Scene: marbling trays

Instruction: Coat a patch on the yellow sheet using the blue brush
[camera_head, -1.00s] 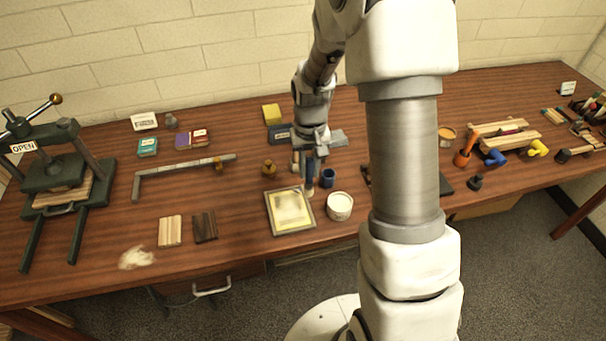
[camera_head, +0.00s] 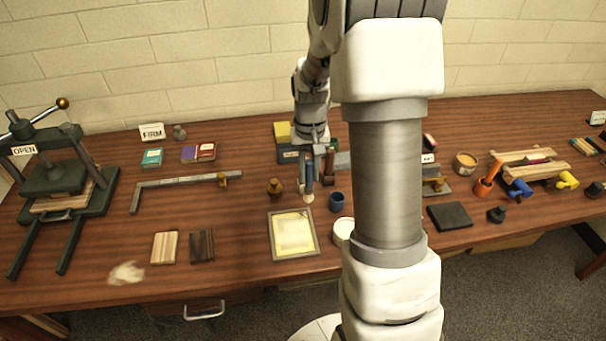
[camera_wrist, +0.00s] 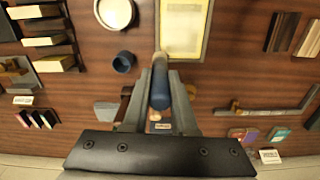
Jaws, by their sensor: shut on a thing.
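My gripper (camera_head: 308,172) is shut on the blue brush (camera_head: 309,178), which hangs with its pale bristles down. The brush also shows between the fingers in the wrist view (camera_wrist: 160,88). The yellow sheet (camera_head: 281,224) lies flat in a grey-rimmed tray (camera_head: 271,240), with a paler patch over its middle. In the wrist view the sheet (camera_wrist: 182,48) is just beyond the brush tip. The bristles are above and behind the tray's far edge, apart from the sheet.
A blue cup (camera_head: 336,203) stands right of the brush, with a white pot (camera_head: 341,229) nearer the front, partly hidden by my arm. A small brown knobbed object (camera_head: 275,188) stands left. Wood blocks (camera_head: 165,247) lie left of the tray.

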